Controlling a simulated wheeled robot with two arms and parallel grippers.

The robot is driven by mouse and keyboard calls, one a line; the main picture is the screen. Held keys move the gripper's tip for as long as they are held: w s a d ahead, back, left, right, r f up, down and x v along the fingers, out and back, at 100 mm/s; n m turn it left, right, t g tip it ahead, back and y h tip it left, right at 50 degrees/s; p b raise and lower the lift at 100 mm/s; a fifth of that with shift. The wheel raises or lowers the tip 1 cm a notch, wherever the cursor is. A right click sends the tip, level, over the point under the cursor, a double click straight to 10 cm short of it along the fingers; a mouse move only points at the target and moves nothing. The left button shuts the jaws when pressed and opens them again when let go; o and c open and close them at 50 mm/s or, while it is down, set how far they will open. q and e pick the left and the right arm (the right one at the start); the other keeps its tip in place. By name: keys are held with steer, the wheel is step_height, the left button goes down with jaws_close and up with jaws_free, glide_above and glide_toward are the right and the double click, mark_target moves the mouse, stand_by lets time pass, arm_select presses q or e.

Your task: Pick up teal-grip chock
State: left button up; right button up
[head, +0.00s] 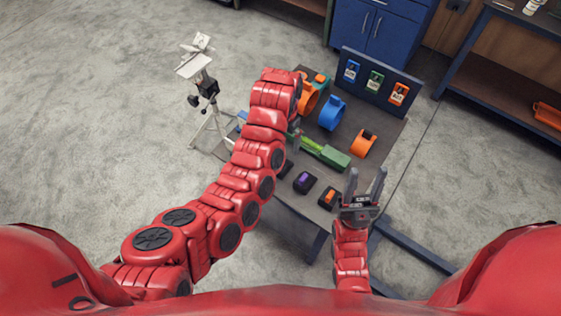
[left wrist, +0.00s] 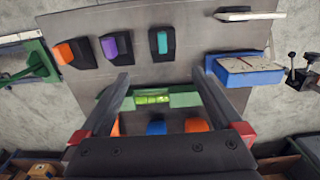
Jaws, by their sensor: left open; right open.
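The teal-grip chock (left wrist: 161,43) is a dark wedge with a teal top, on the table near the upper middle of the left wrist view. In the head view my left arm hides most of that spot. My left gripper (left wrist: 161,80) is open and empty, its fingertips apart from the chock. A green spirit level (left wrist: 184,98) shows between and behind its fingers. In the head view the left gripper is largely hidden behind its own arm. My right gripper (head: 364,187) is open and empty by the table's near right edge.
A purple-grip chock (left wrist: 117,46) and an orange-grip chock (left wrist: 75,52) stand beside the teal one. Blue (head: 332,113) and orange (head: 363,143) clamps stand farther back, before a label board (head: 374,80).

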arm_select(q)
step_height(320, 180, down, 10)
steer(key=b, duration=0.6)
steer(key=shift+w+a+r, duration=0.1)
steer(key=shift+r, duration=0.15)
steer(key=shift+f+b, duration=0.3)
steer(key=shift+s+f+p, duration=0.1)
steer(key=shift+s+p, duration=0.1)
steer(key=shift+p, duration=0.1)
steer(key=f+p, duration=0.1)
steer(key=f, duration=0.1)
steer(key=f+p, duration=0.1)
steer(key=f, duration=0.1)
steer(key=shift+a+f+p, duration=0.1)
steer(key=shift+a+p, duration=0.2)
steer(key=shift+a, duration=0.1)
steer(key=shift+f, duration=0.45)
jaws_close()
steer(key=shift+r, duration=0.1)
